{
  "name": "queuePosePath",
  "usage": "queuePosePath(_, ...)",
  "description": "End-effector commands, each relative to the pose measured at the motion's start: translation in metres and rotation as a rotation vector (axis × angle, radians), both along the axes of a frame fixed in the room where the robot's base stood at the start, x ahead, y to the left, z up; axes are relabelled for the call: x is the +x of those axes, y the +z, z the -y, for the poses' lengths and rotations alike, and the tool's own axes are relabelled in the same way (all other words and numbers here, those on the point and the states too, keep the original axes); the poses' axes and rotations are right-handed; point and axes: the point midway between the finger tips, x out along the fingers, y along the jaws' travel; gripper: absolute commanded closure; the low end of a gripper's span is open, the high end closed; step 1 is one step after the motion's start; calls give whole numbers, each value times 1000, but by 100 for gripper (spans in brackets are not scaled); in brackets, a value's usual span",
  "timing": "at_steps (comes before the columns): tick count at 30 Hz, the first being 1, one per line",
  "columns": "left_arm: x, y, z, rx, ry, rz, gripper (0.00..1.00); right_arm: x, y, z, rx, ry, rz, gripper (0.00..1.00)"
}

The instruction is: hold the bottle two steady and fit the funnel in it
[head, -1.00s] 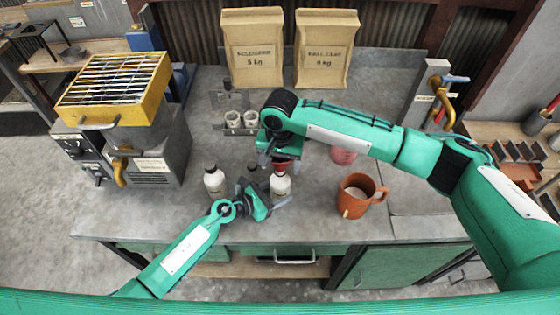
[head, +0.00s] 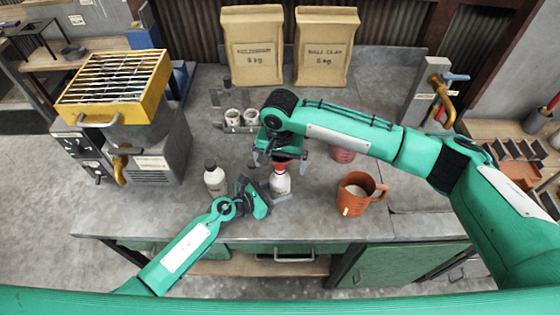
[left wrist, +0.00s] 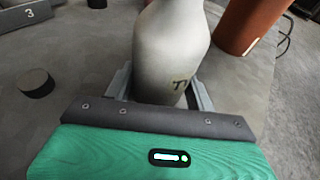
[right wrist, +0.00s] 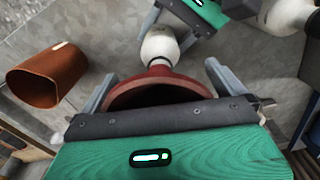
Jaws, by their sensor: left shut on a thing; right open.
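My left gripper (head: 268,195) is shut on a white bottle (head: 280,184) standing on the bench. In the left wrist view the bottle (left wrist: 170,48) is upright between the fingers, with a partly visible dark mark. The red-brown funnel (right wrist: 155,92) is at the bottle's mouth in the right wrist view, its wide rim facing my right gripper. How deep its stem sits is hidden. My right gripper (head: 280,157) is above the funnel, its fingers open and spread either side of the rim, clear of it.
Another white bottle with a dark cap (head: 214,180) stands to the left. An orange mug (head: 357,193) stands to the right. A black disc (left wrist: 35,82) lies on the bench. A rack with cups (head: 240,120), two paper bags (head: 253,50) and a yellow-topped furnace (head: 115,78) stand farther back.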

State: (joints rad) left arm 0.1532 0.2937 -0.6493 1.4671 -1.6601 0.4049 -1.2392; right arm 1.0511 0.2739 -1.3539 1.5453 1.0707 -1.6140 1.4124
Motion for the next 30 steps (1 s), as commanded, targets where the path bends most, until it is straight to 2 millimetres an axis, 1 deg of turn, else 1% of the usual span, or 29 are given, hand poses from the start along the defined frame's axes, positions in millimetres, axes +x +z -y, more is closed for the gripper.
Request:
queuePosePath(5, 0, 0, 0, 0, 0, 0, 58, 0, 1, 0, 0, 0, 0, 0)
queuePosePath(8, 0, 0, 0, 0, 0, 0, 58, 0, 9, 0, 1, 0, 0, 0)
queuePosePath(11, 0, 0, 0, 0, 0, 0, 58, 1, 26, 0, 3, 0, 2, 0)
queuePosePath(18, 0, 0, 0, 0, 0, 0, 58, 1, 78, -1, 2, 2, 2, 0)
queuePosePath(21, 0, 0, 0, 0, 0, 0, 58, 0, 95, 0, 1, 1, 2, 0)
queuePosePath(25, 0, 0, 0, 0, 0, 0, 58, 1, 112, 0, 1, 0, 0, 0)
queuePosePath(30, 0, 0, 0, 0, 0, 0, 58, 0, 120, 0, 0, 0, 0, 0)
